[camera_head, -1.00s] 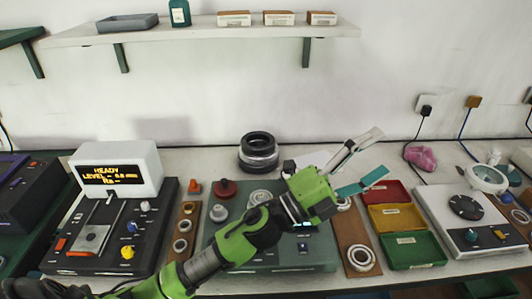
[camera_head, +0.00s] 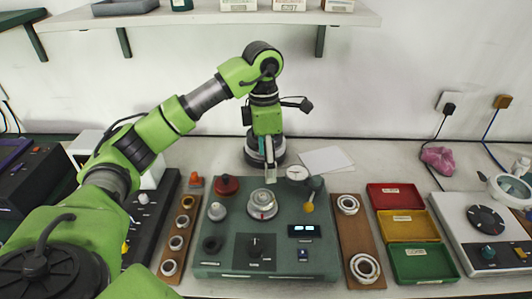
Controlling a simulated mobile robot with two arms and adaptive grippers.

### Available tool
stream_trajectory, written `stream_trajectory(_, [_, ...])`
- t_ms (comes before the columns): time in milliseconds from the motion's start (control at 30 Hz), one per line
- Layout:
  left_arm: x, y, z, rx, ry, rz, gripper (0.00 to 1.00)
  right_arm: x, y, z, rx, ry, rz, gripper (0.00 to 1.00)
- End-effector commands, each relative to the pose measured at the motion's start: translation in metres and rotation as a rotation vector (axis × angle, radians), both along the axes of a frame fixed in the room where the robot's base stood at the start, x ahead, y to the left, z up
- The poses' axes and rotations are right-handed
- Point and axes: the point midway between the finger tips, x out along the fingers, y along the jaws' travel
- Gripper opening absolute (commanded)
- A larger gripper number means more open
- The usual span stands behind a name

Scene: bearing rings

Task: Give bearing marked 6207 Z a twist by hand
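My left gripper (camera_head: 267,163) points down over the back of the green test machine (camera_head: 215,262). It is seen edge-on, with one teal and one pale finger, so its opening cannot be judged. Its fingertips are just behind the machine's round spindle (camera_head: 262,203), which carries a pale ring. Bearing rings lie on the left wooden board (camera_head: 157,284), one of them at the front (camera_head: 169,267). The right wooden board (camera_head: 351,236) holds a smaller ring (camera_head: 348,204) and a larger one (camera_head: 365,268). No 6207 Z marking is legible. My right gripper is not in view.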

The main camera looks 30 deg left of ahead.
Motion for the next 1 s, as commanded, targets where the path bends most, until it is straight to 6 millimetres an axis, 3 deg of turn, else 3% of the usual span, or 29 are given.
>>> stream_trajectory(100, [-0.003, 0.013, 0.003, 0.039, 0.013, 0.015, 0.68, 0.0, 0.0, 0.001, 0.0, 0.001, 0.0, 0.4])
stream_trajectory(267, [-0.004, 0.014, -0.012, 0.04, 0.018, 0.015, 0.68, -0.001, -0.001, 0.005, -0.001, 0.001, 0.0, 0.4])
stream_trajectory(700, [-0.004, 0.012, -0.095, 0.038, 0.018, 0.014, 0.68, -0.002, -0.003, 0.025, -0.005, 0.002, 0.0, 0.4])
stream_trajectory(1000, [-0.004, 0.012, -0.129, 0.037, 0.015, 0.013, 0.68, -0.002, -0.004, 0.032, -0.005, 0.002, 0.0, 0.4])
